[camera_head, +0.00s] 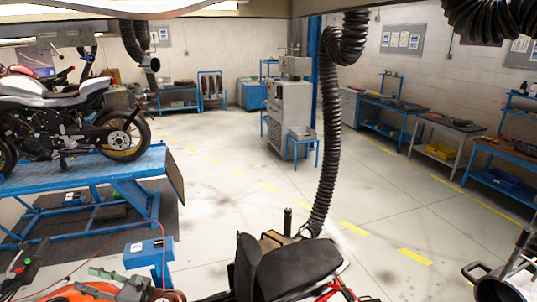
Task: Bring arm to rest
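My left gripper (84,279) is low at the bottom left. Its two grey-green fingers point left and stand apart, with orange showing behind them. I see nothing held between them. It appears over or beside an orange part (62,295) at the bottom edge; whether they touch cannot be told. The rest of my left arm is mostly out of frame. My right gripper is not in view.
A black seat (298,268) is at bottom centre. A black hose (328,150) hangs above it. A blue lift (85,183) carrying a motorcycle (65,115) stands left. A metal cylinder (503,286) is bottom right. Mid-floor is clear; benches line the right wall.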

